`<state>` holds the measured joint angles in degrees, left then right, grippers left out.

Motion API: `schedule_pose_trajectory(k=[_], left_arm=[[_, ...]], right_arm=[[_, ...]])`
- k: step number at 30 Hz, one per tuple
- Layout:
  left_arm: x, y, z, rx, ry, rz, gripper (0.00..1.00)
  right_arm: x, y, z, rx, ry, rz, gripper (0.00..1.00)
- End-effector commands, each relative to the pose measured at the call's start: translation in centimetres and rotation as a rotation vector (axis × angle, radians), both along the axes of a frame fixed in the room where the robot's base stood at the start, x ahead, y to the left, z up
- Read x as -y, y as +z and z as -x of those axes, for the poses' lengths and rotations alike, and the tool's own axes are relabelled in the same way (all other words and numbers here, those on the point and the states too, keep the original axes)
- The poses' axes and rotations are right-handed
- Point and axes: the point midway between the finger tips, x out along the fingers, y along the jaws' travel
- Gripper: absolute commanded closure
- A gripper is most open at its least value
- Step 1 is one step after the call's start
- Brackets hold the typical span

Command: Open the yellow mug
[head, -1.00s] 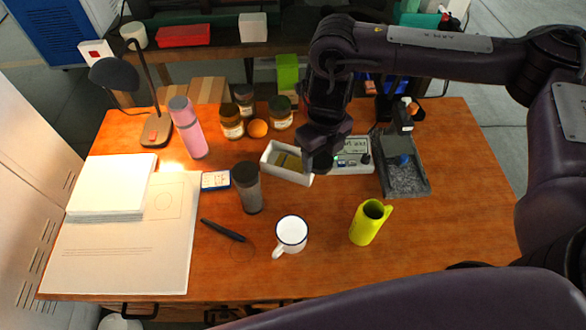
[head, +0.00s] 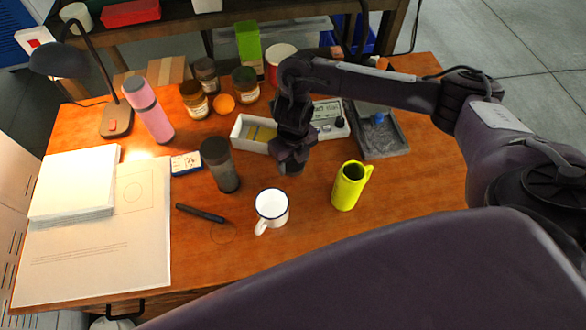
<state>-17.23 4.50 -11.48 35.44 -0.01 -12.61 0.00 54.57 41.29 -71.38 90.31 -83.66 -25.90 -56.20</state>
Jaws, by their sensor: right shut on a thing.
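The yellow mug (head: 350,186) stands upright on the wooden desk, right of the white mug. Its top is open and its dark inside shows; no lid is on it. My right gripper (head: 289,163) is above the desk, behind the white mug and left of the yellow mug, apart from both. It is shut on a small dark thing at its tip, mostly hidden by the fingers; I cannot tell for sure what it is. My left gripper is not in view.
A white enamel mug (head: 271,206) stands front centre. A grey shaker (head: 221,166), a pen (head: 200,213) and a white box (head: 240,132) are near. A grey tray (head: 388,142) lies behind the yellow mug. The desk's right front is partly hidden by my arm.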

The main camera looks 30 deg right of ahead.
Motion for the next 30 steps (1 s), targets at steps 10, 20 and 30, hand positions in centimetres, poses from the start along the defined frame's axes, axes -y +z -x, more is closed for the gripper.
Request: schedule_pose_trajectory(k=[10, 20, 30], left_arm=[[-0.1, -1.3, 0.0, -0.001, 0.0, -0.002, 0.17], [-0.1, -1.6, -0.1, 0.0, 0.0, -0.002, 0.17], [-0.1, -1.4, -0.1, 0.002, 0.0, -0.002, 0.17]], right_arm=[[0.0, -3.8, 0.0, -0.001, -0.002, -0.001, 0.73], [0.0, -4.2, 0.0, 0.0, 0.0, -0.001, 0.73], [0.0, -4.0, 0.0, -0.001, 0.0, -0.001, 0.24]])
